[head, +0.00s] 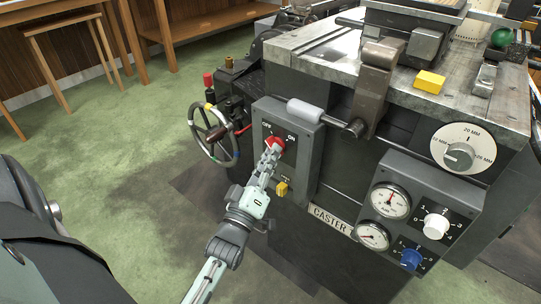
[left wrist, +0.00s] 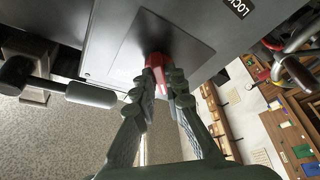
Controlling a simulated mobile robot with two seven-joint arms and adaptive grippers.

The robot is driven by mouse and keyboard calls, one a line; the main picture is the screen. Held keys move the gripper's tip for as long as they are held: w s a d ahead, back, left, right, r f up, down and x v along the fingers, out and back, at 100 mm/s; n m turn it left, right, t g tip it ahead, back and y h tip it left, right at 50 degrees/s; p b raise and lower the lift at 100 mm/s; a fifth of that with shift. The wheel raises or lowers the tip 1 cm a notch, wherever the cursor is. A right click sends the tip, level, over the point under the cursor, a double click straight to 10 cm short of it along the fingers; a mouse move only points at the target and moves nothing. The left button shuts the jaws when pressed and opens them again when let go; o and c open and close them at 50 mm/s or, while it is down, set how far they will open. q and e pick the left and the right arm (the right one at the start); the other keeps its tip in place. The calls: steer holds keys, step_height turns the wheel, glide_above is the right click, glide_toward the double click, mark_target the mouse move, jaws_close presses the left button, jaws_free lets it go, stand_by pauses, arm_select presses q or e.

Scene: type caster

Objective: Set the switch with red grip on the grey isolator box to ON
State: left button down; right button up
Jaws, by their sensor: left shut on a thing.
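The grey isolator box (head: 309,152) is fixed to the front of the dark machine in the head view. In the left wrist view the red grip (left wrist: 157,62) shows between the fingertips of the left gripper (left wrist: 163,76), in front of a dark plate. The fingers partly hide the grip, so its exact angle is unclear. My right gripper is not in view.
A yellow part (head: 282,188) is low on the box. A light cylindrical handle (head: 305,111) sticks out just above the box. A handwheel (head: 213,134) stands to the left. Gauges (head: 390,201) and knobs are on a panel to the right. Green floor on the left is open.

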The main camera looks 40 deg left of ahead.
arm_select(q)
steer(key=shift+a+m+g+h+p, duration=0.4)
steer(key=shift+m+h, duration=1.6)
steer(key=shift+m, duration=2.25)
steer(key=shift+a+m+h+p, duration=0.15)
steer(key=shift+m+h+p, duration=0.45)
steer(key=shift+m+h, duration=2.5)
steer(key=shift+a+m+g+h+p, duration=0.25)
steer(key=shift+m+h+p, duration=0.45)
steer(key=shift+m, duration=4.65)
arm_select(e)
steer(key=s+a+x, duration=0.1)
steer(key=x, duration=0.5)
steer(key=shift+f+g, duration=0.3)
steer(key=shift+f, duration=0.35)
arm_select(q)
steer(key=c, duration=1.6)
jaws_free()
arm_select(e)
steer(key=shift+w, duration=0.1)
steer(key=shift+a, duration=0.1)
